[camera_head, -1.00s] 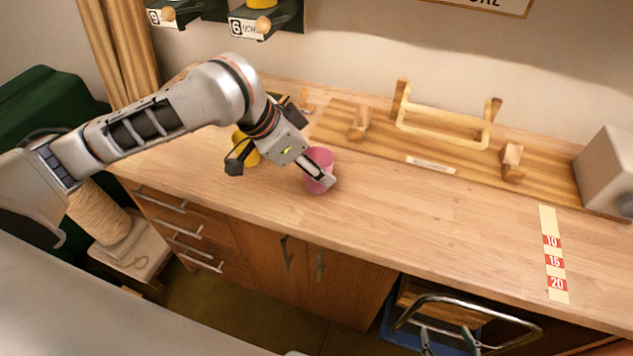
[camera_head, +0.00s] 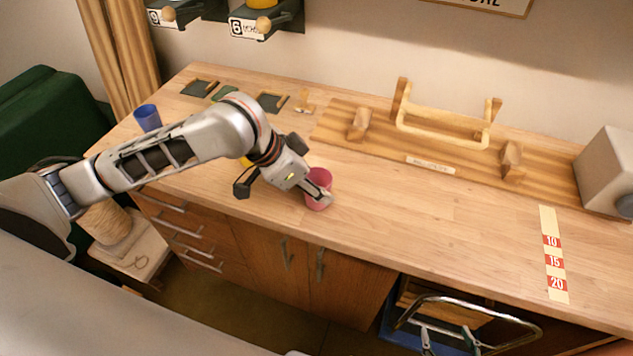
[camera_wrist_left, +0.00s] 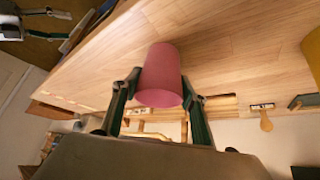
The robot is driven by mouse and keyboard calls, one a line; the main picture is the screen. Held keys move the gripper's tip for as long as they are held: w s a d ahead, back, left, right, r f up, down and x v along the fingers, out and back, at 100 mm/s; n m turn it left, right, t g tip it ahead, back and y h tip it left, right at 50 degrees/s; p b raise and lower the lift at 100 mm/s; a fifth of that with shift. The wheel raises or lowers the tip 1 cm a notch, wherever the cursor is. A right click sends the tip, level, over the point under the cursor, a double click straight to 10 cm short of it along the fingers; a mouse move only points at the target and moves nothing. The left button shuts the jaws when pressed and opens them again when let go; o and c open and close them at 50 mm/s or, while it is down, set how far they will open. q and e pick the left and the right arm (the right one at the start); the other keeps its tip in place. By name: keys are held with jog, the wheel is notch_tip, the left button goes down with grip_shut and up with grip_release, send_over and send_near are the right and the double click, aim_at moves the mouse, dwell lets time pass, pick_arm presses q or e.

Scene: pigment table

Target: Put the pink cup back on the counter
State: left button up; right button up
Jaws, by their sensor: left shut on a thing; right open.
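The pink cup (camera_head: 319,186) is at the middle-left of the wooden counter (camera_head: 400,215), near its front edge. My left gripper (camera_head: 318,194) is shut on it from the left side. In the left wrist view the pink cup (camera_wrist_left: 161,75) sits between the two fingers (camera_wrist_left: 160,97), with the counter behind it. I cannot tell whether its base touches the counter.
A blue cup (camera_head: 147,117) stands at the counter's left end. A yellow cup (camera_head: 246,161) is mostly hidden behind my left gripper. A wooden rack (camera_head: 440,128) runs along the back. A marked strip (camera_head: 553,262) lies on the right. The counter right of the pink cup is clear.

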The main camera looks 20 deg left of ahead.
pick_arm(q)
jog(key=o, duration=1.1)
jog(key=shift+o, duration=0.2)
jog(key=shift+r, duration=0.2)
jog(key=v, duration=1.2)
jog(key=shift+f, duration=0.1)
